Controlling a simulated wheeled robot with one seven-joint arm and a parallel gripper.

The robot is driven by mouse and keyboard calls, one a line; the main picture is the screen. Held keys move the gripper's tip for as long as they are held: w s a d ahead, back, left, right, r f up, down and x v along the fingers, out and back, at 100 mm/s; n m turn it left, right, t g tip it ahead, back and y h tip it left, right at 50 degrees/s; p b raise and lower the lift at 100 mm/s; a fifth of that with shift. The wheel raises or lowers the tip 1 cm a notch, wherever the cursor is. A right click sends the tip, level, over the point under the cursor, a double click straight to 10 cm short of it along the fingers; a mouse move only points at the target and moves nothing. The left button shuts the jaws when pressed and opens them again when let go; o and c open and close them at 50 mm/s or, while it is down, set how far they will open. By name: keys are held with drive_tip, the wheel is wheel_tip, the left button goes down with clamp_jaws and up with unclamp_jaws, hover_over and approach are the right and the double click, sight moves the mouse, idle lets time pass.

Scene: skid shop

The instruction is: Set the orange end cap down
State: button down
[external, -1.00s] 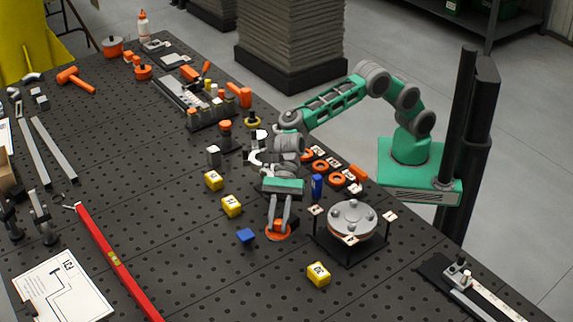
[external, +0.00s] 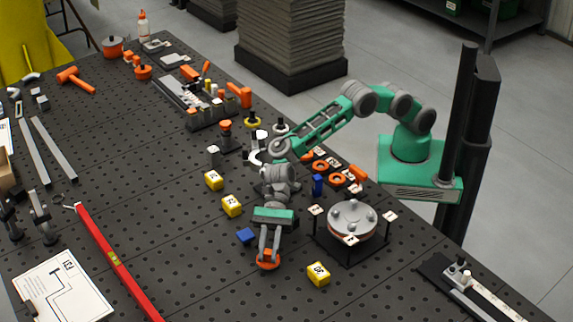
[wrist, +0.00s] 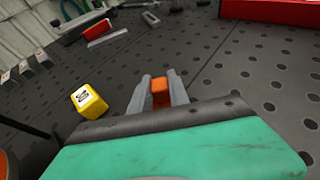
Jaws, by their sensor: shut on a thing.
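The orange end cap (external: 267,262) is between the fingertips of my gripper (external: 268,252), which is shut on it. In the external view it is low over the black perforated table top, left of a yellow numbered block; I cannot tell whether it touches the table. In the wrist view the orange cap (wrist: 160,93) shows between the two grey fingers (wrist: 158,98); its lower part is hidden.
A round grey fixture (external: 352,222) on a black stand is at the right. A long red level (external: 115,258) lies at the left. Table between is clear.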

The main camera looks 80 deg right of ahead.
drive_tip(key=shift+f, duration=0.2)
drive_tip(key=c, duration=1.3)
unclamp_jaws()
drive_tip(key=shift+o, duration=0.2)
drive_tip(key=shift+r, duration=0.1)
drive_tip(key=shift+r, duration=0.35)
drive_tip(key=b+v, duration=0.1)
drive_tip(key=v, duration=1.1)
drive_tip(key=shift+r, duration=0.2)
